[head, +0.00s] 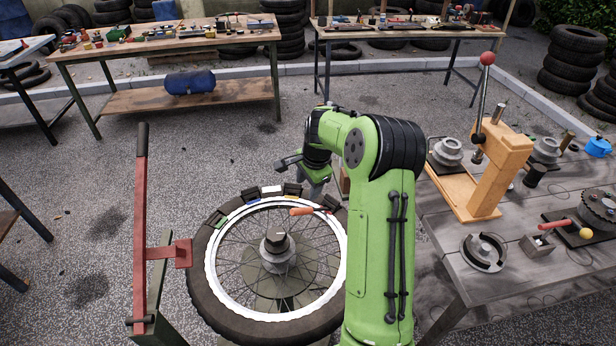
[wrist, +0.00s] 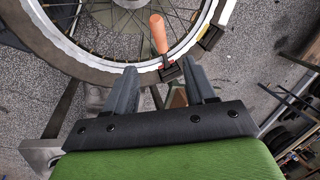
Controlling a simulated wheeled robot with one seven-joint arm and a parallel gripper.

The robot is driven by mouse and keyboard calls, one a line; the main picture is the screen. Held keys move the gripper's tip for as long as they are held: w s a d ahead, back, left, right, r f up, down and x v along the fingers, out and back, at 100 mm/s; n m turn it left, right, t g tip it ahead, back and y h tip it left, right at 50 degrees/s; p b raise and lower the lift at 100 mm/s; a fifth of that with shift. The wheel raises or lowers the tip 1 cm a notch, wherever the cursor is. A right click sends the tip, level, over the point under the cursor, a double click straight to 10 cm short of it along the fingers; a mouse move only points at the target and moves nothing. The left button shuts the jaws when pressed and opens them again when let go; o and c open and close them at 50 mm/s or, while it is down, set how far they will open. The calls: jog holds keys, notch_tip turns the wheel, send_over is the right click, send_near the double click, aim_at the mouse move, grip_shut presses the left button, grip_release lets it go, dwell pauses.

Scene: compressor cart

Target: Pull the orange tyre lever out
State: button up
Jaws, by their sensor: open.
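The orange tyre lever (head: 301,211) shows in the head view at the upper right of the wheel rim, its handle pointing in over the spokes. In the wrist view the lever's orange handle (wrist: 158,34) stands near the top middle, and its lower end meets a black block on the rim. The spoked wheel (head: 207,293) with its dark tyre and white rim lies flat on a stand. My gripper (wrist: 155,82) is open, its two dark fingers on either side of the black block and the lever's lower end. Whether the fingers touch anything cannot be told.
Several dark blocks (head: 292,189) sit along the rim's far side. A red upright bar (head: 141,220) stands left of the wheel. A grey workbench (head: 445,230) with a wooden press (head: 490,180) is at the right. Open gravel lies behind the wheel.

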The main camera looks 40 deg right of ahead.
aim_at(290, 212)
jog(key=b+x, duration=0.3)
jog(key=x, duration=1.2)
jog(key=shift+f, duration=0.15)
grip_shut()
jog(key=c, duration=0.7)
grip_release()
grip_shut()
jog(key=shift+s+a+r+p, duration=0.15)
jog(key=shift+a+r+p, duration=0.1)
jog(key=shift+a+r, duration=0.4)
jog(key=shift+s+a+r+p, duration=0.2)
jog(key=shift+a+r, duration=0.25)
jog(key=shift+a, duration=0.45)
jog(key=shift+s+a+r+p, duration=0.1)
jog(key=shift+a+r+p, duration=0.15)
jog(key=shift+a+r, duration=0.4)
